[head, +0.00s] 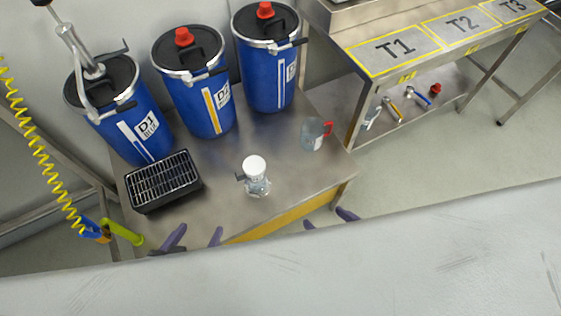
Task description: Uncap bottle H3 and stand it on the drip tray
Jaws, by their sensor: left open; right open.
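A small clear bottle (257,186) with a white cap (254,166) on it stands upright on the steel table; its label is too small to read, so I cannot confirm it is H3. The black drip tray (136,203) with a slatted metal grate lies to its left on the same table, with nothing standing on it. My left gripper (196,238) is open at the table's front edge, below and left of the bottle. My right gripper (328,220) is open and empty, below and right of the bottle. Most of both grippers is hidden.
Blue drums D1 (137,128), D2 (206,105) and a third (268,80) stand along the back; D1 carries a pump. A clear jug (311,134) with a red part stands right. A bench (392,50) marked T1, T2, T3 is further right. A yellow coiled hose (35,145) hangs left.

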